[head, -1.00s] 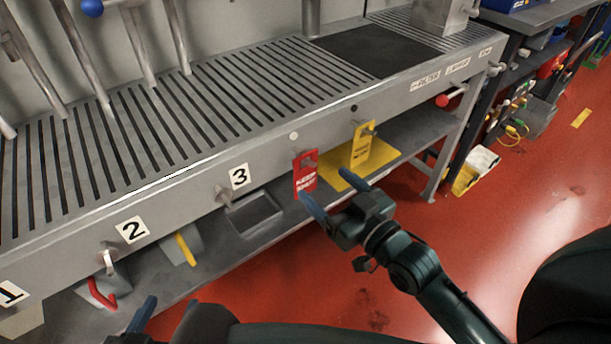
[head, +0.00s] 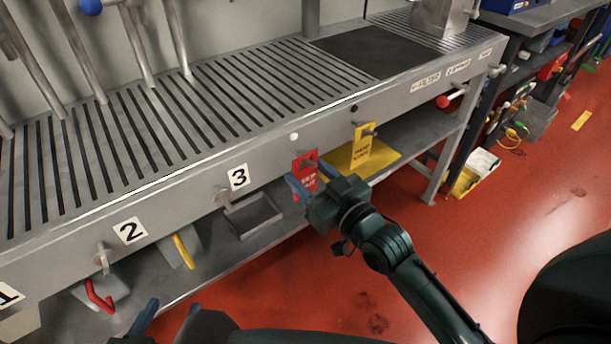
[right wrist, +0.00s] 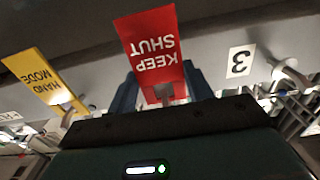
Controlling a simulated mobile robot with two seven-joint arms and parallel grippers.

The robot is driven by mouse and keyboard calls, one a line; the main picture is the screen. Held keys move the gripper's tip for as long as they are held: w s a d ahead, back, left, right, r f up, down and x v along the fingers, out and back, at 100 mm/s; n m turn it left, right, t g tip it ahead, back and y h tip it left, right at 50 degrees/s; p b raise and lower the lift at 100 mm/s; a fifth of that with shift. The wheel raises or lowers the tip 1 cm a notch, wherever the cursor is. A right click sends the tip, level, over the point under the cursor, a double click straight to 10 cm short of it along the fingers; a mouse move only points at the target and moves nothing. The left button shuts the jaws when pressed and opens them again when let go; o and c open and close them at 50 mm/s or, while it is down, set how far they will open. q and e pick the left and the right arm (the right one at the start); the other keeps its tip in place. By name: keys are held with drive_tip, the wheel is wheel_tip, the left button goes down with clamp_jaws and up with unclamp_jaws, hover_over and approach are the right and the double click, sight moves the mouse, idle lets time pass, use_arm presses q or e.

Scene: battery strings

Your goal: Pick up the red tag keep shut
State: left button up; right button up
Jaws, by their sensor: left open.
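The red tag (head: 305,172), lettered KEEP SHUT, hangs from a peg on the front rail of the grey bench. It also shows upside down in the right wrist view (right wrist: 150,45). My right gripper (head: 310,178) has its blue fingers apart, one on each side of the red tag, and the gripper partly hides the tag's lower part in the head view. Whether either finger touches the tag is not clear. My left gripper (head: 172,307) is open and empty at the bottom left, away from the tag.
A yellow HAND MODE tag (head: 361,147) hangs on a peg just right of the red one. The bench's front rail (head: 200,185) carries number labels and valve handles. A lower shelf (head: 400,150) runs beneath. Red floor (head: 500,240) is clear at right.

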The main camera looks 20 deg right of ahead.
drive_tip(key=c, duration=0.4)
drive_tip(key=shift+r, duration=0.1)
drive_tip(key=shift+r+p, duration=0.3)
drive_tip(key=shift+r, duration=0.25)
drive_tip(key=shift+s+d+r, duration=0.1)
drive_tip(key=shift+s, duration=0.15)
use_arm(q)
drive_tip(key=shift+s+a+r+n+p, duration=0.2)
drive_tip(key=shift+r+p, duration=0.15)
drive_tip(key=shift+r, duration=0.25)
drive_tip(key=shift+s+a+r+n+p, duration=0.1)
drive_tip(key=shift+a+r+n+p, duration=0.1)
drive_tip(key=shift+r+p, duration=0.3)
use_arm(e)
drive_tip(key=shift+v, duration=8.7)
